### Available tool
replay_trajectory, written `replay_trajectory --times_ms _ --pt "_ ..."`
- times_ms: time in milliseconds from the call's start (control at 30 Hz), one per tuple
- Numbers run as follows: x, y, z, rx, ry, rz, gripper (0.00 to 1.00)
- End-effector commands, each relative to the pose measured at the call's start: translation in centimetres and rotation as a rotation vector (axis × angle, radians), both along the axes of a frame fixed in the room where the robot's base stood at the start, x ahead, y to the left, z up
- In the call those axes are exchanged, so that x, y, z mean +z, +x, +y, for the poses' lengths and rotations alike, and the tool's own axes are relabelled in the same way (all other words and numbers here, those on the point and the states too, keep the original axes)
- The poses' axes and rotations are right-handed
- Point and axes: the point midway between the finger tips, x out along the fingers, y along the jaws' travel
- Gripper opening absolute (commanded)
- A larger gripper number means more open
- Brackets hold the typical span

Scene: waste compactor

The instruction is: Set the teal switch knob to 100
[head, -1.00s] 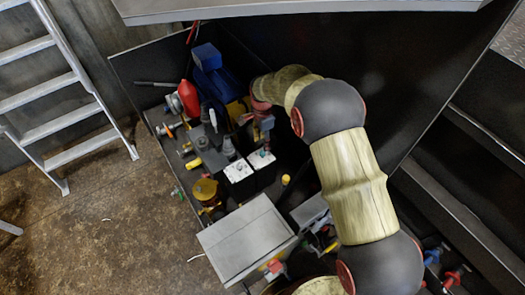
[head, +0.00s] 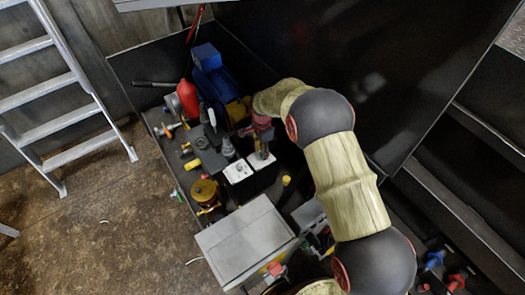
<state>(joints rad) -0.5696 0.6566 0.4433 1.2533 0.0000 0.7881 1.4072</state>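Two black boxes with white tops stand in the middle of the machinery: a left one (head: 237,172) and a right one (head: 259,163). A small dark mark shows on the left top, too small to read. The teal knob is not clearly visible; my gripper covers the back part of the right white top. My gripper (head: 262,152) points down at that top, and its tips appear at or just above it. I cannot tell whether they touch anything or how far apart they are. No number or dial marking is legible.
A grey cabinet (head: 247,240) stands in front of the boxes. A yellow-topped part (head: 205,191), a red bottle (head: 187,98) and a blue motor (head: 214,82) are to the left and behind. A dark panel (head: 390,70) rises at right. A ladder (head: 60,90) leans at far left.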

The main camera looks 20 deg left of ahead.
Motion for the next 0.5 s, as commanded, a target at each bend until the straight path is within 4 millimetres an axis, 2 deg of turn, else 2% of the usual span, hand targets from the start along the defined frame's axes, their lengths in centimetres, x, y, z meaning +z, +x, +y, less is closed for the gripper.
replay_trajectory --times_ms 500 --pt "0.03 0.02 0.02 0.000 0.001 -0.001 0.00"
